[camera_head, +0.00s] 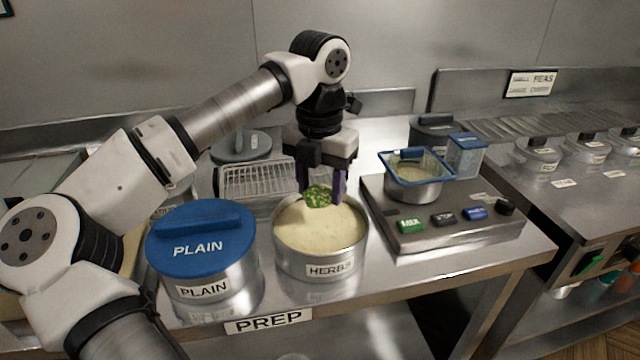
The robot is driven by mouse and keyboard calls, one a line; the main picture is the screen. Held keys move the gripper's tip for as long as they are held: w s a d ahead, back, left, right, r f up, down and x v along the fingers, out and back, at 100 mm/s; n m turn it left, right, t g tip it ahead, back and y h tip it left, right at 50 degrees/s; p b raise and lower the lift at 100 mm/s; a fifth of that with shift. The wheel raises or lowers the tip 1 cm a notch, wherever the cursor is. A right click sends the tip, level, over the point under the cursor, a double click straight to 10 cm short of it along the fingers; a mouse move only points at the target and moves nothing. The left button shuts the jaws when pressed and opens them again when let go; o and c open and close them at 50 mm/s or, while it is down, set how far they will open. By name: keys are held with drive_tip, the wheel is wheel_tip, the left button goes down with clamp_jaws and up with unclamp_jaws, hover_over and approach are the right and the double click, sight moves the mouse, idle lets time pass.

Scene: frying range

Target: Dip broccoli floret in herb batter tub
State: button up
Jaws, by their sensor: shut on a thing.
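The herb batter tub (326,266) is a round metal tub labelled HERBS near the front of the prep table. It is open and filled with pale, speckled batter. My gripper (321,192) points down over the tub and is shut on the broccoli floret (319,197).
A tub with a blue PLAIN lid (201,238) stands close left of the herb tub. A wire rack (258,180) lies behind. A control unit (440,222) with buttons bears a metal pot (413,189) with a blue-rimmed basket at the right. Lidded pots (538,156) stand far right.

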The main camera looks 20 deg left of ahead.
sight(320, 189)
idle(0.5)
drive_tip(key=shift+r+p, duration=1)
drive_tip(key=shift+r, duration=0.55)
